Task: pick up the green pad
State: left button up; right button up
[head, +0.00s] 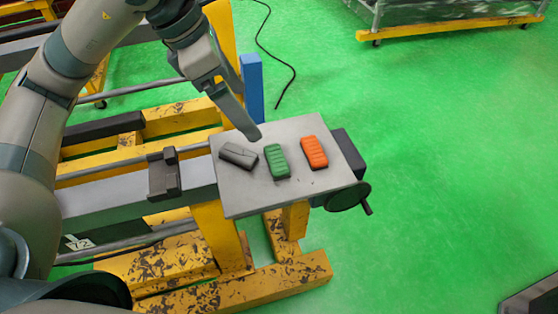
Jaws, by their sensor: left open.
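The green pad (277,162) lies on the grey metal plate (240,197), between a dark grey pad and an orange pad. It is a ribbed, rounded block with its long side running roughly up and down the picture. My left gripper (250,131) reaches in from the upper left and points down toward the plate. Its fingertips show above and slightly left of the green pad, apart from it. The gripper is open, with nothing seen between its fingers. My right gripper is not in view.
The dark grey pad (238,155) lies left of the green one, and the orange pad (314,152) lies right of it. A handwheel (347,196) sticks out at the plate's right. A blue post (252,88) stands behind the plate. The yellow frame (215,230) supports it.

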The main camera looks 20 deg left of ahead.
pick_arm(q)
jog(key=p, duration=0.1)
send_near(277, 161)
jog(key=shift+w+d+f+p, duration=0.55)
jog(key=shift+w+f+p, duration=0.1)
jog(key=shift+w+f, duration=0.2)
jog(key=shift+d+f, duration=0.1)
jog(key=shift+f, duration=0.35)
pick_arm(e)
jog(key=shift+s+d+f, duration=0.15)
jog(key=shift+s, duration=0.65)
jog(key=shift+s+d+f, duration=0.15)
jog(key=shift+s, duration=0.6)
pick_arm(q)
jog(key=shift+w+f, duration=0.1)
jog(key=shift+f, duration=0.05)
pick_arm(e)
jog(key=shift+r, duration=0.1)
